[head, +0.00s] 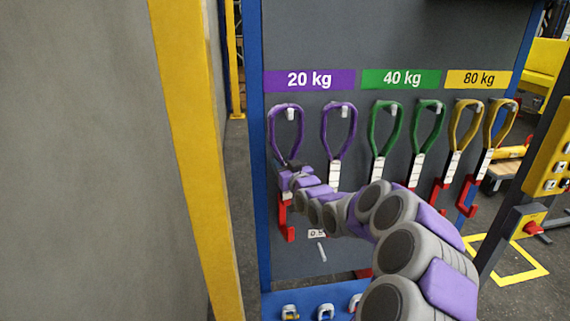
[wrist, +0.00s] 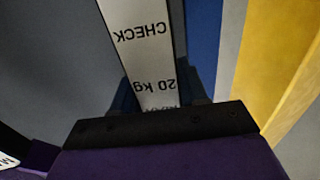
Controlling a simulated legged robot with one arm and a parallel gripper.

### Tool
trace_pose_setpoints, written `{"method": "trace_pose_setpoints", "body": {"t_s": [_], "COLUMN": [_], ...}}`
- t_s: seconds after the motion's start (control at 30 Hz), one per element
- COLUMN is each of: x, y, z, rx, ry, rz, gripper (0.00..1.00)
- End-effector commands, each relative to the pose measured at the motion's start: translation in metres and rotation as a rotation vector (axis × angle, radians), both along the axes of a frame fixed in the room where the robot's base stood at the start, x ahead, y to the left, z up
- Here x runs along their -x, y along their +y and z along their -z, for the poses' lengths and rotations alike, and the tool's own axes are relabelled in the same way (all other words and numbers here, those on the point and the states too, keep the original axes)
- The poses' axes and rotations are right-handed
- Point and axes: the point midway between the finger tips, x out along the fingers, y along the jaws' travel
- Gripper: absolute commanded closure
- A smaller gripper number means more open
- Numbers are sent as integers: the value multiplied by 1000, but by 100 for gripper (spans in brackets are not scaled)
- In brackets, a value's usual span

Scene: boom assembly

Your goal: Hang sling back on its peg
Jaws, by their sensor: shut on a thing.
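A purple sling (head: 271,130) is at the far left under the purple 20 kg sign (head: 309,80), with a red hook (head: 287,222) at its lower end. Its loop surrounds a pale peg (head: 290,114) in the head view; I cannot tell whether it rests on the peg or is in front of it. My gripper (head: 291,168) is shut on this sling just below the loop. In the wrist view, its white label (wrist: 150,45) reads "CHECK" and "20 kg" upside down, above the dark gripper edge (wrist: 160,122). My arm hides part of the sling's lower strap.
A second purple sling (head: 354,130) hangs just right. Green slings (head: 371,130) and yellow slings (head: 452,130) hang further right. A blue post (head: 257,180) and yellow column (head: 185,150) stand left. A blue ledge (head: 275,308) with shackles is below.

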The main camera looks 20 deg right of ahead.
Motion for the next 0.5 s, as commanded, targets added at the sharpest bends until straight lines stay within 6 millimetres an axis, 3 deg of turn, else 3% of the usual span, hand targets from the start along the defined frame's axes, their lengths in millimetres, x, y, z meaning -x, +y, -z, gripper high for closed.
{"method": "trace_pose_setpoints", "body": {"t_s": [0.47,0.5], "x": [0,0], "y": [-3,-3], "z": [-2,-2], "rx": [1,1], "ry": [-5,-5], "rz": [1,1], "gripper": [100,54]}}
